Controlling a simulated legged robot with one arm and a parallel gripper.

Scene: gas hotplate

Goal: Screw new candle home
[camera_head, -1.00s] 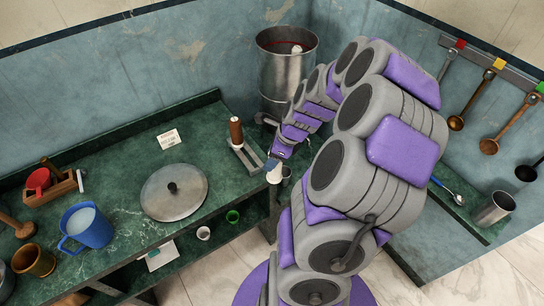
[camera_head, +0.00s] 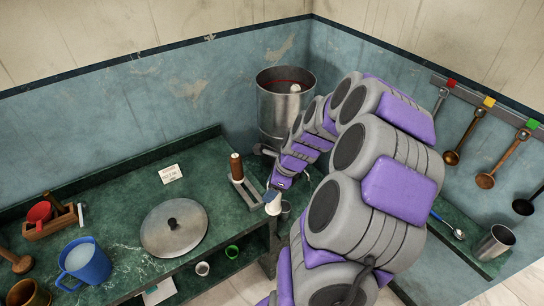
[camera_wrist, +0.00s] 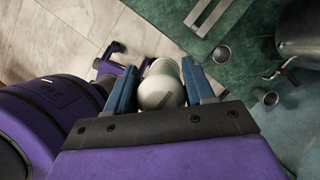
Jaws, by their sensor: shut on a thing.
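My gripper (camera_head: 273,192) is low at the counter's front right edge. Its blue fingers are shut on a white, round-ended candle (camera_wrist: 160,92), which also shows as a small pale shape in the head view (camera_head: 272,207). The candle's far end is hidden in the wrist view. A tall, open metal vessel (camera_head: 285,108) stands in the back corner, behind my gripper. A small white knob-like thing (camera_head: 295,88) shows inside its rim. The vessel also shows at the wrist view's upper right (camera_wrist: 300,25), apart from the held candle.
A brown cylinder (camera_head: 236,168) stands on a metal bracket (camera_head: 246,192) left of my gripper. A round lid (camera_head: 173,228), blue mug (camera_head: 85,262) and white card (camera_head: 171,173) are on the counter (camera_head: 120,212). Ladles (camera_head: 485,180) hang at right.

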